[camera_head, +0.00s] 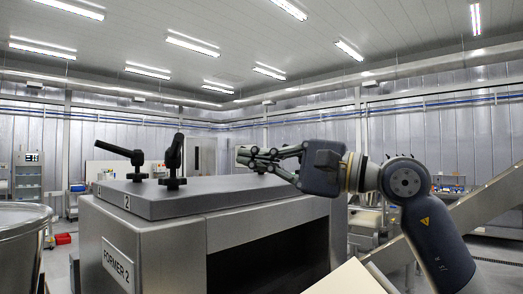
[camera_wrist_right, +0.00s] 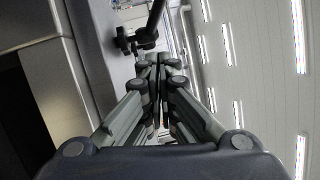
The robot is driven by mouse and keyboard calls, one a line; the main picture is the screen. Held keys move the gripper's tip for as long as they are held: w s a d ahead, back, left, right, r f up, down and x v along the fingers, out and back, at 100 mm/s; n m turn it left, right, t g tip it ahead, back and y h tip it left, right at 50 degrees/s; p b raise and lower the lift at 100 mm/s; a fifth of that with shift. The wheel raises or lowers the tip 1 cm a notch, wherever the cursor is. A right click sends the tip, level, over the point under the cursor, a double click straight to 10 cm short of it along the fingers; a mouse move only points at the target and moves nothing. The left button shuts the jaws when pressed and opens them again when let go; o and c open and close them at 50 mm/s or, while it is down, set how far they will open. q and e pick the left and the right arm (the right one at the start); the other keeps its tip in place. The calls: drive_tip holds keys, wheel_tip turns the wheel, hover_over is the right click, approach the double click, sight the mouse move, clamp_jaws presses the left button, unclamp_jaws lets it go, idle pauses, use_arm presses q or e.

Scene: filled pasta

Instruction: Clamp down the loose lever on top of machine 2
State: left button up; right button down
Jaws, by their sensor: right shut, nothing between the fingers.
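Machine 2 is a grey metal box (camera_head: 160,245) labelled FORMER 2. Two black levers stand on its top plate, by the marks 1 and 2. The lever by mark 1 (camera_head: 122,150) has its handle sloping up to the left, nearly flat. The lever by mark 2 (camera_head: 174,160) has its handle standing nearly upright. My right gripper (camera_head: 243,155) is shut and empty above the plate, to the right of both levers and apart from them. In the right wrist view, a black lever (camera_wrist_right: 155,18) shows just beyond the shut fingertips (camera_wrist_right: 158,62). My left gripper is out of view.
A round steel vessel (camera_head: 22,225) stands at the lower left. A sloping metal conveyor or chute (camera_head: 480,215) is at the right, behind my right arm. A shelf unit (camera_head: 28,172) is at the far left.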

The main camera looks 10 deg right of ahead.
drive_tip(key=w+a+p, duration=0.1)
drive_tip(key=a, duration=0.1)
drive_tip(key=a+r+p, duration=0.1)
drive_tip(key=a, duration=0.2)
drive_tip(key=w+a+p, duration=0.1)
drive_tip(key=a+p, duration=0.1)
drive_tip(key=a, duration=0.1)
drive_tip(key=shift+w+a+r, duration=0.1)
drive_tip(key=shift+w+r, duration=0.25)
drive_tip(key=shift+s+a, duration=0.25)
drive_tip(key=shift+a, duration=0.1)
drive_tip(key=shift+w, duration=0.15)
drive_tip(key=shift+f, duration=0.1)
drive_tip(key=shift+t, duration=0.3)
drive_tip(key=shift+s+a+m+t+h+b, duration=0.25)
drive_tip(key=shift+s+m+t+h+b, duration=0.05)
drive_tip(key=shift+h, duration=0.1)
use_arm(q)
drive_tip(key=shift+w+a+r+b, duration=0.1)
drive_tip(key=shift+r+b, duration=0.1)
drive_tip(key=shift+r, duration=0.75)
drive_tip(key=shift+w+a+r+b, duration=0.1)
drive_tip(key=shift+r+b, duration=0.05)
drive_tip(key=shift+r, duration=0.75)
use_arm(e)
drive_tip(key=shift+s+m+t+h, duration=0.1)
drive_tip(key=shift+m+t+h, duration=0.2)
drive_tip(key=shift+t, duration=0.1)
